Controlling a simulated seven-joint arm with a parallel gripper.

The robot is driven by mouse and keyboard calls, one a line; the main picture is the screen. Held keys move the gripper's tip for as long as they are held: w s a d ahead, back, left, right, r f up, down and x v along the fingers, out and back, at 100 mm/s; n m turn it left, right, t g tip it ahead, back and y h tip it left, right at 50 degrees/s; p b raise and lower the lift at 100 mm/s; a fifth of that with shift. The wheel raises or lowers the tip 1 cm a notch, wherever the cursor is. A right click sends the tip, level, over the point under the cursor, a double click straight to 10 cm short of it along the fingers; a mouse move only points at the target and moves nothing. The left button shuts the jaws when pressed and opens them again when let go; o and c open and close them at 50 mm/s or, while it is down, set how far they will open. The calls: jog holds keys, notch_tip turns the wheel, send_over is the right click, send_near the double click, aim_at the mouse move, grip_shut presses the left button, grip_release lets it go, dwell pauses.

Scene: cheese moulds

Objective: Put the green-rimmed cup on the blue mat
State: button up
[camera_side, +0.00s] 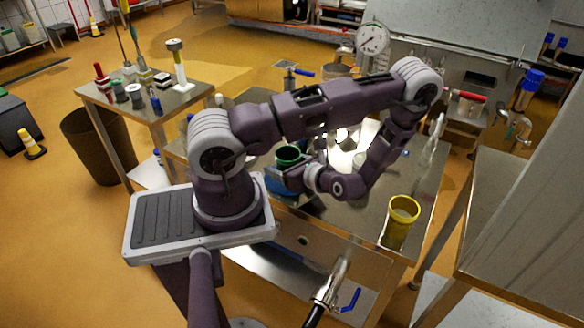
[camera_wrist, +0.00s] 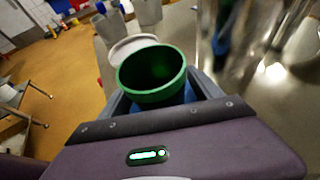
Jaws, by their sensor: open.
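The green-rimmed cup (camera_side: 288,153) stands upright at the left side of the steel table, partly hidden by my arm. In the wrist view the cup (camera_wrist: 152,75) shows its dark green inside and rim, and it sits between my open jaws. My gripper (camera_side: 287,176) is low beside the cup; its fingers (camera_wrist: 160,98) flank the cup. A blue patch, apparently the blue mat (camera_side: 282,187), shows just below the cup; blue also shows under the rim in the wrist view. Whether the cup's base touches the mat is hidden.
A yellow cup (camera_side: 401,224) stands at the table's right front corner. A pale round-rimmed vessel (camera_wrist: 132,46) is just beyond the green cup, and shiny metal vessels (camera_wrist: 240,40) stand to its right. Bare steel tabletop (camera_side: 365,205) lies left of the yellow cup.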

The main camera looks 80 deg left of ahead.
jog(key=v, duration=1)
jog(key=shift+w+d+r+n+h, duration=0.15)
jog(key=shift+d+r+n+h, duration=0.15)
jog(key=shift+r, duration=0.2)
jog(key=shift+w+d+r+n+h, duration=0.1)
jog(key=shift+w+d+r+n, duration=0.1)
jog(key=shift+d+r, duration=0.3)
jog(key=s+d+r+n+t+h, duration=0.2)
jog(key=d+r+n+t+h, duration=0.3)
jog(key=d+r, duration=0.3)
jog(key=s+d+r+n+t+h, duration=0.3)
jog(key=d+r+n+t+h, duration=0.2)
jog(key=r, duration=1.1)
jog(key=d+n+h, duration=0.1)
jog(key=d+n, duration=0.1)
jog(key=d, duration=0.1)
jog(key=shift+t+h, duration=0.3)
